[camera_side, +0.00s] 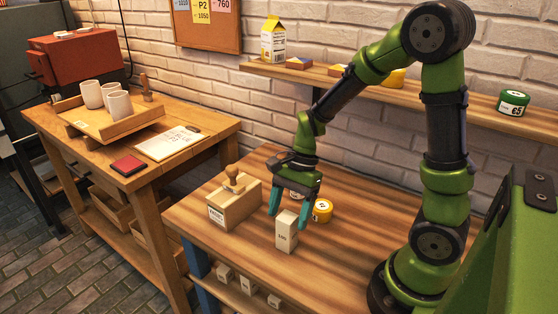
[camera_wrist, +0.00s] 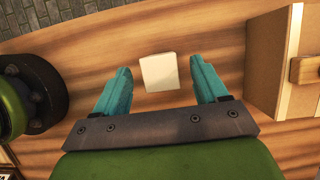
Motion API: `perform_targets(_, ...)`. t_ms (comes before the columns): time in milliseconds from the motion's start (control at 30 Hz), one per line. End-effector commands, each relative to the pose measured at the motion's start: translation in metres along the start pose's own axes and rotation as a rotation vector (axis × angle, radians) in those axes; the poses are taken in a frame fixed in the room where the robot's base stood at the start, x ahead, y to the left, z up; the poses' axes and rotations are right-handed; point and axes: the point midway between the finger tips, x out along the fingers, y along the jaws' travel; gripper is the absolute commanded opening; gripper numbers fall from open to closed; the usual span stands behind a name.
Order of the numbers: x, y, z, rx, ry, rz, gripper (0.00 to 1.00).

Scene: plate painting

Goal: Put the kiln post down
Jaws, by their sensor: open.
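The kiln post (camera_side: 286,231) is a pale cream block with a small dark marking on its side. It stands upright on the wooden bench near its front edge. In the wrist view its pale top (camera_wrist: 159,72) shows between and slightly beyond the two fingertips, with a gap on each side. My gripper (camera_side: 292,206) points down just above and around the top of the post. Its teal fingers are spread apart, and nothing is held between them.
A wooden box (camera_side: 233,207) with a stamp (camera_side: 233,180) on top stands left of the post. A yellow round container (camera_side: 322,210) sits close behind right. A shelf (camera_side: 430,94) runs along the brick wall. Bench space at right front (camera_side: 330,262) is clear.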

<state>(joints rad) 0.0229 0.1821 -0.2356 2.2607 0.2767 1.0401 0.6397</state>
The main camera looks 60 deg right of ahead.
Motion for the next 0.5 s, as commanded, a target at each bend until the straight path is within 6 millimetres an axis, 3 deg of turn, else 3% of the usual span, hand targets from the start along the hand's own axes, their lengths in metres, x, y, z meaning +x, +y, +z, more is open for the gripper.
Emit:
perform_targets(200, -0.050, -0.001, 0.000, 0.000, 0.000, -0.006, 0.72)
perform_targets(500, -0.084, 0.001, 0.001, -0.014, 0.003, -0.007, 0.72)
